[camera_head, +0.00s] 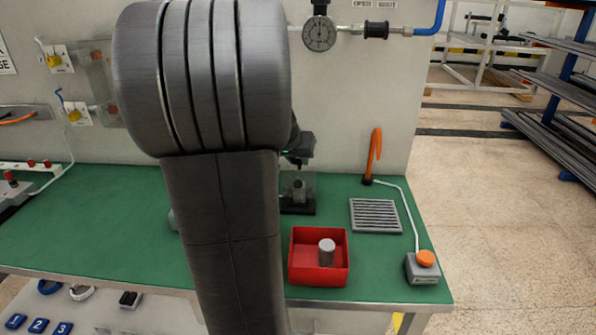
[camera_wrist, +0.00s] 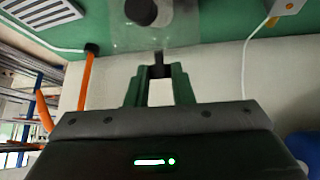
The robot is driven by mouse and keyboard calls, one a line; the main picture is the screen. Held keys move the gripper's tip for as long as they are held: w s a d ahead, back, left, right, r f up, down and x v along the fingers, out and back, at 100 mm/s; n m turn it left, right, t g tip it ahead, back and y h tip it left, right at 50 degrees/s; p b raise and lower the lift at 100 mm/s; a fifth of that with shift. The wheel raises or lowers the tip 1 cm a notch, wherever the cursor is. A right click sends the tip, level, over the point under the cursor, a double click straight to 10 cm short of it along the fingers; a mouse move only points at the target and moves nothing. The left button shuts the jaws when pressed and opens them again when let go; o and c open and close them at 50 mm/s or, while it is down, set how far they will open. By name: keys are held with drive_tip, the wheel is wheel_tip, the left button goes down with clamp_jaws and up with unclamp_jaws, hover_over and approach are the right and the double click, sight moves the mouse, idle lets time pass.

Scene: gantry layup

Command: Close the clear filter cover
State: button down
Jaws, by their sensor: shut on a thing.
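The clear filter cover (camera_head: 309,183) stands at the back of the green bench, over a small black base (camera_head: 298,209). A grey cylinder shows through or in front of it. In the wrist view the clear cover (camera_wrist: 187,32) spans the top middle, with a dark round part behind or beside it. My gripper (camera_wrist: 159,72) is shut on a small black tab at the cover's edge, between its green fingers. In the head view my gripper (camera_head: 298,158) is just above the cover, partly hidden by my arm. I cannot tell exactly how far the cover is tilted.
A red tray (camera_head: 319,280) holding a grey cylinder (camera_head: 327,252) stands in front. A grey slotted plate (camera_head: 375,215), an orange upright piece (camera_head: 374,154) and a grey box with an orange button (camera_head: 424,266) are at right. The wall is close behind. Left bench is mostly clear.

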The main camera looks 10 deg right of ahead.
sight(299, 177)
drive_tip(key=shift+s+a+f+t+h+b, duration=0.3)
drive_tip(key=shift+s+f+t+b, duration=0.5)
drive_tip(key=shift+b, duration=3)
drive_tip(key=shift+s+a+f+t+h+b, duration=0.25)
drive_tip(key=shift+s+f+t+b, duration=0.5)
drive_tip(key=shift+b, duration=3.05)
drive_tip(key=s+t+b, duration=0.1)
drive_tip(key=b, duration=0.3)
drive_tip(key=shift+s+r+m, duration=0.1)
drive_tip(key=shift+m, duration=0.2)
drive_tip(key=shift+s+a+h+b, duration=0.15)
drive_tip(key=shift+h+b, duration=0.1)
drive_tip(key=shift+b, duration=0.5)
drive_tip(key=c, duration=1.3)
unclamp_jaws()
drive_tip(key=shift+o, duration=0.2)
drive_tip(key=shift+r, duration=0.15)
